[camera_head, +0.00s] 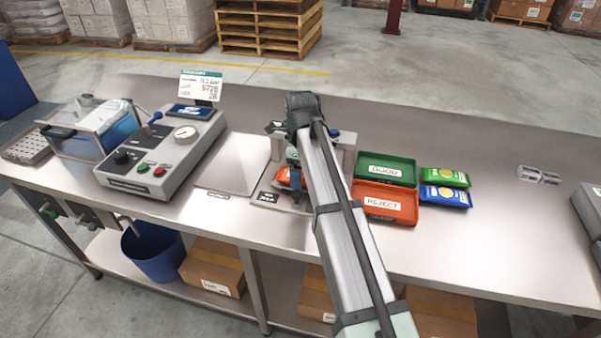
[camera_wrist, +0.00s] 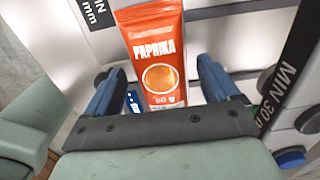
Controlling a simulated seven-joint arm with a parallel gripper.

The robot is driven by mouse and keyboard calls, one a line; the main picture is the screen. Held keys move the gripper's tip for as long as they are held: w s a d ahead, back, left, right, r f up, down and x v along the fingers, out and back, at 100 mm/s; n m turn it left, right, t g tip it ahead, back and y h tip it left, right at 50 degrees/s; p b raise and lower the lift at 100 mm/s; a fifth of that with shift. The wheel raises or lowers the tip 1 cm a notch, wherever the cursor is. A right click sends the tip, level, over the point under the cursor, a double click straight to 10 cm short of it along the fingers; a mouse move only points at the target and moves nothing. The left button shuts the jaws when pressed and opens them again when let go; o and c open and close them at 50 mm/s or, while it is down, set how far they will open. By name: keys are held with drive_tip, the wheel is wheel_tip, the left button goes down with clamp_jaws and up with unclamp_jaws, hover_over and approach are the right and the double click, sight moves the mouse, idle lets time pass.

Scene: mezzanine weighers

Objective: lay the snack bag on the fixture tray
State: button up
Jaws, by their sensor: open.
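An orange-red snack bag marked PAPRIKA (camera_wrist: 160,35) lies on a pale surface in the wrist view, between dark MIN mm labels. This looks like the fixture tray (camera_wrist: 105,45). In the head view only an orange piece of the bag (camera_head: 283,177) shows beside my arm, which hides much of the fixture. My gripper (camera_wrist: 160,80) is open, with one blue finger on each side of the bag and visible gaps between. In the head view my gripper (camera_head: 295,185) is low over the fixture, partly hidden by the arm.
Right of the fixture are a green tray (camera_head: 385,165), an orange REJECT tray (camera_head: 405,216), a green bag (camera_head: 445,177) and a blue bag (camera_head: 445,197). A gauge machine (camera_head: 165,155) and a flat metal plate (camera_head: 232,165) are left.

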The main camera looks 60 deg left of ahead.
wheel_tip(320, 180, up, 11)
idle(0.4)
drive_tip(key=shift+r, duration=0.1)
